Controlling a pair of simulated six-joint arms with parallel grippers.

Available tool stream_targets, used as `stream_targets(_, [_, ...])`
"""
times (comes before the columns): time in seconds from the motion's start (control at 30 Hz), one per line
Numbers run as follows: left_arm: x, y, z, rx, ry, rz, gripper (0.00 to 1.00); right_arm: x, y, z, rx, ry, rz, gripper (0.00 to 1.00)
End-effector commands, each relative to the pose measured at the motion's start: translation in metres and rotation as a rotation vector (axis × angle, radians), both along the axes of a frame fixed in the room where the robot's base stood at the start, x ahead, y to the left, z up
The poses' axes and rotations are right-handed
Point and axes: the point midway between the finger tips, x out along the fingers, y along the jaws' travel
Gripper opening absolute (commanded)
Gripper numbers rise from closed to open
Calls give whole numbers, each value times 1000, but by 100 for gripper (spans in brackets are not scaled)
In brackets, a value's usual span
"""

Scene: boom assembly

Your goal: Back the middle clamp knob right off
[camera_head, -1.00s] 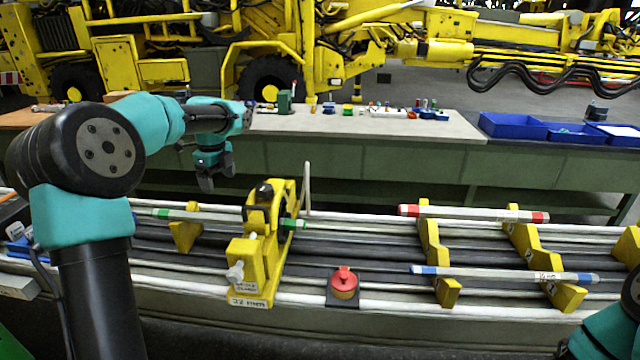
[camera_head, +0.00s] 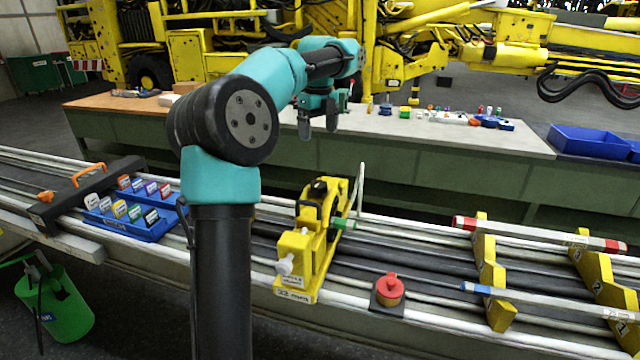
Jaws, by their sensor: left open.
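The middle clamp (camera_head: 309,250) is a yellow block with a dark part on top, labelled 32 mm at its foot. A pale knob (camera_head: 286,265) sticks out of its front face. A green-banded rod (camera_head: 343,224) shows at the clamp's right side, and a thin pale lever stands upright behind it. My left gripper (camera_head: 318,130) hangs with its fingers down, open and empty, above and behind the clamp, apart from it. My right gripper is out of view.
A red knob on a dark base (camera_head: 389,289) sits right of the clamp. Yellow rests (camera_head: 488,268) carry red-ended and blue-ended rods. A blue tray (camera_head: 138,221) of coloured tags lies left. A green bucket (camera_head: 56,302) hangs below the rail. Workbench (camera_head: 440,150) stands behind.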

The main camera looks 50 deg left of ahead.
Motion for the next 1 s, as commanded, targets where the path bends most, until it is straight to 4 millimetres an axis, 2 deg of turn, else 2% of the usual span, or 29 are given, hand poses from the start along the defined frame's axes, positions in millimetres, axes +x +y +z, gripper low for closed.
stream_targets(0.17, [-1, 0, -23, -1, 4, 1, 84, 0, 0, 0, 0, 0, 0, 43])
stream_targets(0.8, [-1, 0, -131, -1, 3, 1, 84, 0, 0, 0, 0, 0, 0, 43])
stream_targets(1.0, [0, 0, -157, 0, 2, 1, 84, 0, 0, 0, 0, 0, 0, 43])
